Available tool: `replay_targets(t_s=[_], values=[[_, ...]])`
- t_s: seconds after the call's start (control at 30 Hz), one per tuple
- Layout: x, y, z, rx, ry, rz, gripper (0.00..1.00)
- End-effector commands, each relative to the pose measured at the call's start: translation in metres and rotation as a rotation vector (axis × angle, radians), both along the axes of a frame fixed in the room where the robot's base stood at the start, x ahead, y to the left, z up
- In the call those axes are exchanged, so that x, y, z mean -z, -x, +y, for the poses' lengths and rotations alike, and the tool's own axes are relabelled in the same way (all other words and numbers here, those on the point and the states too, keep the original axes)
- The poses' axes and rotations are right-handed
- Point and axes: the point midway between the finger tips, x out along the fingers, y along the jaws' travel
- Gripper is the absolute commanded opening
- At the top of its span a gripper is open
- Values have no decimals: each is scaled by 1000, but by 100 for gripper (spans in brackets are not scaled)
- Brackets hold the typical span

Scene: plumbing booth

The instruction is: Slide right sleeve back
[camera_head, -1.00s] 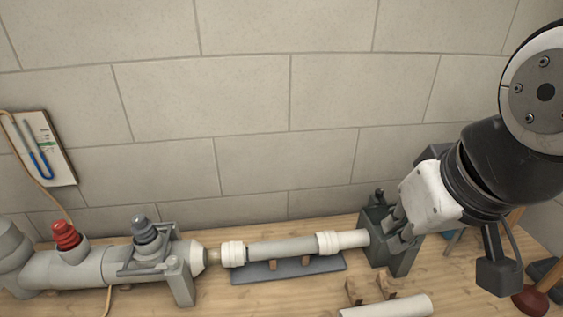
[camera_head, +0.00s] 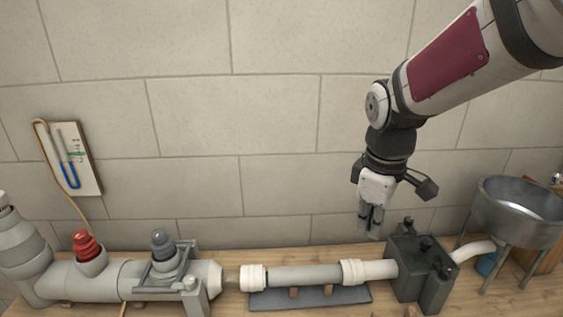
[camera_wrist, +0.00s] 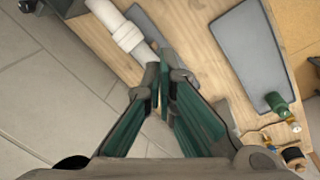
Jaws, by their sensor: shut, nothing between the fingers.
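The right sleeve (camera_head: 354,271) is a white ribbed collar on the pipe line, between the grey middle pipe (camera_head: 318,274) and the white pipe end (camera_head: 382,269) at the dark clamp block. The left sleeve (camera_head: 253,278) is a similar white collar at the other end of the middle pipe. My gripper (camera_head: 370,234) points down above and behind the line, near the right sleeve and apart from it. Its fingers are shut and empty. In the wrist view, the fingertips (camera_wrist: 163,85) are below a white collar on the pipe (camera_wrist: 128,37); which sleeve this is, I cannot tell for certain.
The dark clamp block (camera_head: 420,272) stands right of my gripper. A metal basin (camera_head: 520,212) is farther right. Grey pipework with a red valve cap (camera_head: 87,245) and a grey cap (camera_head: 161,241) is at left. A grey mat (camera_head: 345,294) lies under the line. The wall rises behind.

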Motion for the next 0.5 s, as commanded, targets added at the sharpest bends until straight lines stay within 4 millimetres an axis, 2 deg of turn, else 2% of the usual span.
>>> replay_targets(t_s=[0.03,0.3,0.5], values=[[17,-15,-1,-55,-17,29,0],[88,-78,1,-396,-148,92,0],[130,-114,3,-595,-266,64,0]])
